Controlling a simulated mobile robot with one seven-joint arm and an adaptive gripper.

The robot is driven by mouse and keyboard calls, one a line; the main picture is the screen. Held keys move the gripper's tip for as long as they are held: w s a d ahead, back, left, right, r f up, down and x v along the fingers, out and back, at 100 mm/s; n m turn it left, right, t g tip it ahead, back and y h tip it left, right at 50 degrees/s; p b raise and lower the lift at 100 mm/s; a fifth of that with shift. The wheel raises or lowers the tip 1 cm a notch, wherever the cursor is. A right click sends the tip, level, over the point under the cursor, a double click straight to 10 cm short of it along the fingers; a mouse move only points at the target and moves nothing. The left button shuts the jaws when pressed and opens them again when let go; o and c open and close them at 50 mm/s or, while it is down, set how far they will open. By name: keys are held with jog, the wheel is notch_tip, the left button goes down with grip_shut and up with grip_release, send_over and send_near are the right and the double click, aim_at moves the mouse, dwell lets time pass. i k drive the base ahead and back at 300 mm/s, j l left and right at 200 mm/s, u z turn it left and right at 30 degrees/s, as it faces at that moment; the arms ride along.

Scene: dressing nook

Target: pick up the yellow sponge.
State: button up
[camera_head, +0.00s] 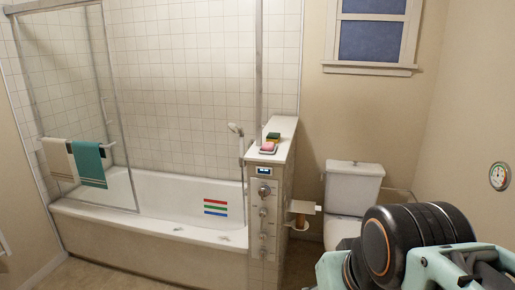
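A small sponge-like block (273,136) lies on the narrow top of the half wall (286,127) between the bathtub and the toilet. Its top looks dark green, with a thin yellowish band below; it is too small to see well. A pink piece (268,147), perhaps soap, sits just in front of it on a small dish. Part of my arm shows at the lower right, well apart from the ledge. My gripper is not visible.
The bathtub (150,245) with a glass panel stands left of the half wall, a hand shower (236,130) near the ledge. The toilet (353,188) stands to the right, a paper holder (302,208) between. Knobs (264,191) line the half wall's front end.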

aim_at(274, 137)
jog(key=i+l+z, duration=0.25)
jog(key=i, duration=0.65)
jog(key=i+j+z, duration=0.2)
jog(key=i, duration=0.65)
jog(key=i+j+z, duration=0.25)
jog(key=i, duration=0.65)
jog(key=i+l, duration=0.05)
jog(key=l, duration=0.05)
